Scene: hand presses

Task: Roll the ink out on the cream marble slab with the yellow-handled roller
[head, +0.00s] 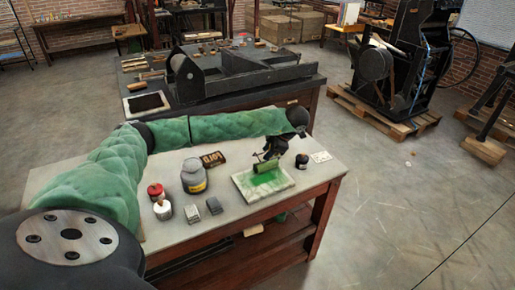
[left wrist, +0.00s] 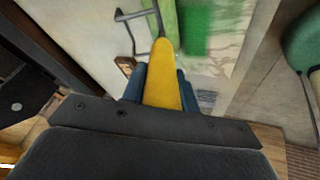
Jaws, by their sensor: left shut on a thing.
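The cream marble slab (head: 285,182) lies near the right end of the table, with a patch of green ink (head: 266,178) on it. It also shows at the top of the left wrist view (left wrist: 232,62), with green ink (left wrist: 196,30). The yellow-handled roller (left wrist: 162,85) is held by its handle in my left gripper (left wrist: 160,85), which is shut on it. Its green roller (head: 266,167) is at the slab's far part, just behind the ink patch; I cannot tell whether it touches. My left gripper shows dark in the head view (head: 275,148). My right gripper is not in view.
A press bed (head: 240,75) stands behind.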

